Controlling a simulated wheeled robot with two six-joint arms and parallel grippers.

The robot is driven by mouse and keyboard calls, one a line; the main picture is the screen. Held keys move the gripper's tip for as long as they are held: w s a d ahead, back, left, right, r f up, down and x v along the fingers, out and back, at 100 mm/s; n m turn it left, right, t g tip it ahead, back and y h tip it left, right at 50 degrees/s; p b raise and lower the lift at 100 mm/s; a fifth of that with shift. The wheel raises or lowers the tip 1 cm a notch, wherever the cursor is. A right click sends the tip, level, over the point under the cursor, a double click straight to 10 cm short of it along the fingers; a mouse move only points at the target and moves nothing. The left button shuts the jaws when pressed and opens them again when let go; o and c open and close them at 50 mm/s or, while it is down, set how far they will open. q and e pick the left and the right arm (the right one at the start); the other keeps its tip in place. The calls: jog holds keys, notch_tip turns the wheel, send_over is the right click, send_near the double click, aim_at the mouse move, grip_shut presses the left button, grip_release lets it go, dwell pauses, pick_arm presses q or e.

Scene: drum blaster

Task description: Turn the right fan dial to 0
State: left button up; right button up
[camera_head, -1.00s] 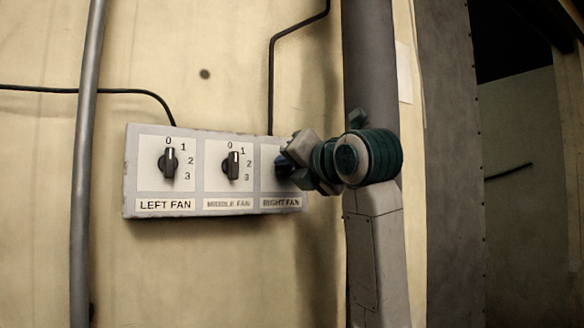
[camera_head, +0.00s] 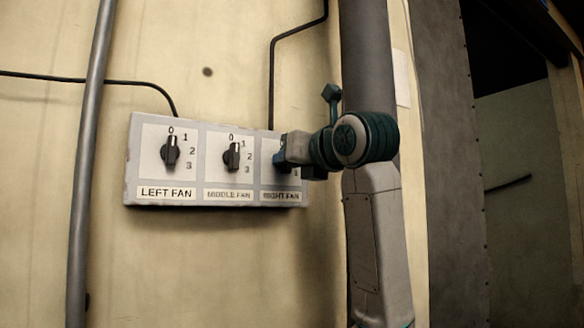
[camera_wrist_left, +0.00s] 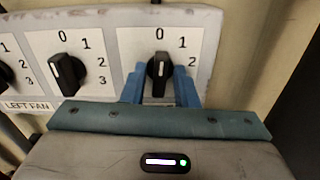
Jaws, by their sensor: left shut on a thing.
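The grey fan panel (camera_head: 214,187) is on the wall with three black dials. The right fan dial is mostly hidden behind my left gripper (camera_head: 282,155) in the head view. In the left wrist view, the right fan dial (camera_wrist_left: 159,74) is between the two blue fingers of my left gripper (camera_wrist_left: 160,88), which are shut on it. Its pointer looks roughly upright, toward the 0 above it. The RIGHT FAN label (camera_head: 281,197) shows below the gripper. My right gripper is in neither view.
The middle dial (camera_wrist_left: 68,74) is close left of my fingers. A grey vertical pipe (camera_head: 88,170) and a thicker pipe (camera_head: 368,60) flank the panel.

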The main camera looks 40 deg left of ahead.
pick_arm(q)
jog(key=shift+n, duration=0.6)
jog(key=o, duration=0.7)
jog(key=b+v, duration=0.5)
jog(key=v, duration=0.5)
jog(key=shift+s+d, duration=0.1)
jog(key=shift+d, duration=0.2)
